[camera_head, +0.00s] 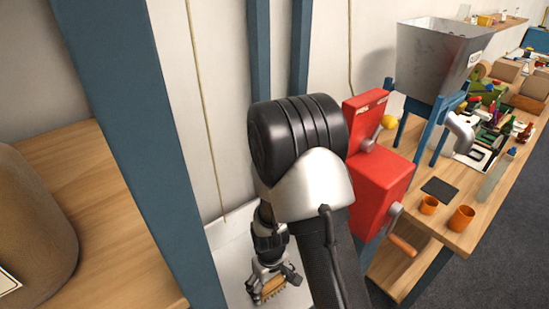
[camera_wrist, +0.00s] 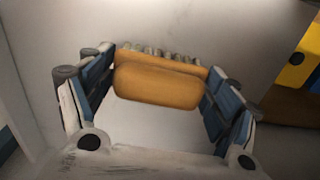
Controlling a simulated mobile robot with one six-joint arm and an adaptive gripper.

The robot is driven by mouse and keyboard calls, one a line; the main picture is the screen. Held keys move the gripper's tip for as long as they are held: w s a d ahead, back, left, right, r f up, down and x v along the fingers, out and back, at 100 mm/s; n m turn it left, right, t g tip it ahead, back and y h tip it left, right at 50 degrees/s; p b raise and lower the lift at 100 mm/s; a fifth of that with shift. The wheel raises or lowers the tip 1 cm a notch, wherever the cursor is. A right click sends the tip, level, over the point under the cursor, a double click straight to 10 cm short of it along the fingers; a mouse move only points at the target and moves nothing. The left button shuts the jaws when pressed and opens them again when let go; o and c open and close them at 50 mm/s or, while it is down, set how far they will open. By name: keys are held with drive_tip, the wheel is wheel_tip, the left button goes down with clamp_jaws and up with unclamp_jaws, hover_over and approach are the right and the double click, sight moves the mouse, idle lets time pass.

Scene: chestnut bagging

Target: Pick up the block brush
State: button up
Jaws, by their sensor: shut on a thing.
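The block brush (camera_wrist: 155,86) has an orange-brown wooden body with a row of pale bristle tufts along its far edge. In the wrist view it sits between the two fingers of my gripper (camera_wrist: 158,88), which are closed on its ends. In the head view my gripper (camera_head: 268,284) points down at the bottom centre, and the brush (camera_head: 271,288) shows small between its fingers. Below it is a pale, light grey surface (camera_head: 234,262). I cannot tell whether the brush touches that surface.
A red machine (camera_head: 384,185) with a crank stands right of my arm. A wooden bench (camera_head: 474,222) holds orange cups (camera_head: 461,218), a dark pad (camera_head: 439,190) and a metal hopper (camera_head: 436,62) on a blue stand. A blue post (camera_head: 135,130) and a shelf with a sack (camera_head: 30,225) are left.

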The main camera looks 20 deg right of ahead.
drive_tip(key=shift+r, duration=0.1)
drive_tip(key=shift+c, duration=0.2)
wheel_tip(320, 180, up, 20)
drive_tip(key=p, duration=0.6)
drive_tip(key=shift+p, duration=0.35)
drive_tip(key=shift+w, duration=0.1)
